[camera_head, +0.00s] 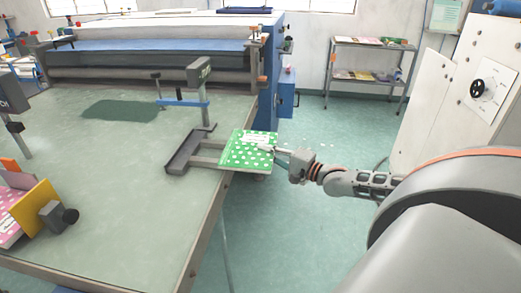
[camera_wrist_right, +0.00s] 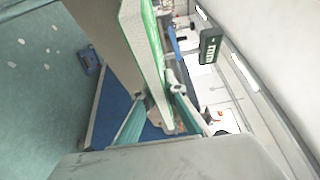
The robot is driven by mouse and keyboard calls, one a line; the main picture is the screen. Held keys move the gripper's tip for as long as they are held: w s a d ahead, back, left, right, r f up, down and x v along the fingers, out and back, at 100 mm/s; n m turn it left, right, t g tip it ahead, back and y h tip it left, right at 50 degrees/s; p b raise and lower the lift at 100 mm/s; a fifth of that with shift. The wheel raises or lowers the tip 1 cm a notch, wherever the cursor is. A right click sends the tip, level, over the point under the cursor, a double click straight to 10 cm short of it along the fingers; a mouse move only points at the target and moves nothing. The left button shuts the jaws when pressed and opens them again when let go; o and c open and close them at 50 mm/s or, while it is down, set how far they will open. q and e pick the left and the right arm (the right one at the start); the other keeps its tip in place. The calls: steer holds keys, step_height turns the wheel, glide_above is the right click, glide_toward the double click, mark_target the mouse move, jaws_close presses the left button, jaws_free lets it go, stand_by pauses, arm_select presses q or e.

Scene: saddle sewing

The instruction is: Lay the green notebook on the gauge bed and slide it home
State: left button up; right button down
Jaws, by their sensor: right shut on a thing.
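The green notebook (camera_head: 240,158), with white dots and a white label, is roughly level at the table's right edge. It overlaps the right ends of the grey gauge bed (camera_head: 183,155); I cannot tell whether it rests on the rails or is just above them. My right gripper (camera_head: 272,150) is shut on the notebook's right edge, reaching in from the right. In the right wrist view the notebook (camera_wrist_right: 146,40) shows nearly edge-on between the fingers (camera_wrist_right: 160,98). My left gripper is not in view.
A grey post (camera_head: 201,95) with a dark head and blue bar (camera_head: 183,103) stands just behind the bed. Pink dotted books with a yellow divider (camera_head: 40,207) are at the table's left. The table (camera_head: 110,200) is clear between. A shelf rack (camera_head: 372,75) stands behind.

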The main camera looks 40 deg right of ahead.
mark_target(237, 146)
steer(key=shift+d+r, duration=0.1)
steer(key=shift+w+a, duration=1.7)
steer(key=shift+w, duration=0.25)
steer(key=w+a, duration=0.3)
steer(key=shift+w, duration=0.2)
steer(key=shift+w+a, duration=0.7)
steer(key=shift+w, duration=0.15)
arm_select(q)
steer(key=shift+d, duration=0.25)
arm_select(e)
steer(key=shift+f, duration=0.2)
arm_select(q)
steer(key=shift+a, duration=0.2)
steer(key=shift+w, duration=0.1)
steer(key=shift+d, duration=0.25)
arm_select(e)
steer(key=shift+f, duration=0.35)
